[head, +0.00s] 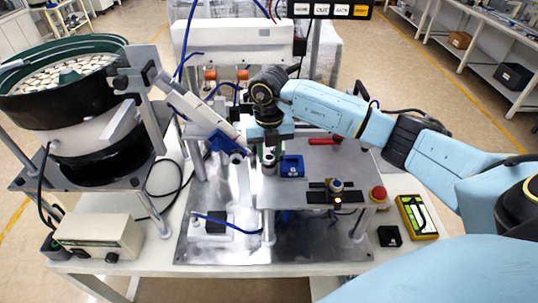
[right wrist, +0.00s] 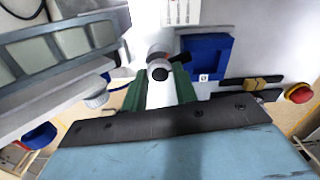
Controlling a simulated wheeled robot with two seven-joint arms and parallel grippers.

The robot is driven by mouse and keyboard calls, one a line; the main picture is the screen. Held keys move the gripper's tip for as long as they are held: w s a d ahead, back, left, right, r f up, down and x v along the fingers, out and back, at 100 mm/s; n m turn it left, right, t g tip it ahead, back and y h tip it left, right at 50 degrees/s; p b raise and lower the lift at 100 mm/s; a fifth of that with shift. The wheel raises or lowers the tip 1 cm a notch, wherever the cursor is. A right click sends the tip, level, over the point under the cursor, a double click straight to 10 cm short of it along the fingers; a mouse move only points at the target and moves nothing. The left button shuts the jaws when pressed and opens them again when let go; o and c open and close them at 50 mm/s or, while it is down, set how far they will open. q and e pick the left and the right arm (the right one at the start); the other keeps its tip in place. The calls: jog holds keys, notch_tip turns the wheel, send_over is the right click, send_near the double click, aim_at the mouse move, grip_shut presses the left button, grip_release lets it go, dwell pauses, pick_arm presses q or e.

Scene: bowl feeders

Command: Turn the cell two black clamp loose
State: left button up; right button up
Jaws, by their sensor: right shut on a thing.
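My right gripper (head: 268,152) points down at the metal plate in the middle of the bench, beside a blue block. A dark lever sticks out to the right of the post. The fingers are shut on the clamp. In the head view the fingers and wrist hide most of the clamp, and a grey round post (head: 269,168) shows below them. My left gripper is in neither view.
The blue block (head: 291,167) also shows close right of the fingers in the wrist view (right wrist: 207,56). A sloping feeder track (head: 205,112) comes close on the left. A red emergency button (head: 378,193) and a yellow device (head: 417,216) are at right. A bowl feeder (head: 75,125) stands left.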

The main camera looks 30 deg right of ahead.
aim_at(269, 157)
jog(key=n+b, duration=0.4)
jog(key=n, duration=0.2)
jog(key=shift+f+n, duration=0.1)
jog(key=shift+n, duration=0.2)
jog(key=n+b, duration=0.2)
jog(key=n, duration=0.1)
jog(key=shift+n+b, duration=0.65)
jog(key=shift+n, duration=0.85)
jog(key=o, duration=1)
jog(key=shift+c, duration=0.2)
notch_tip(269, 157, up, 14)
jog(key=shift+f+b, duration=0.15)
jog(key=shift+b, duration=0.3)
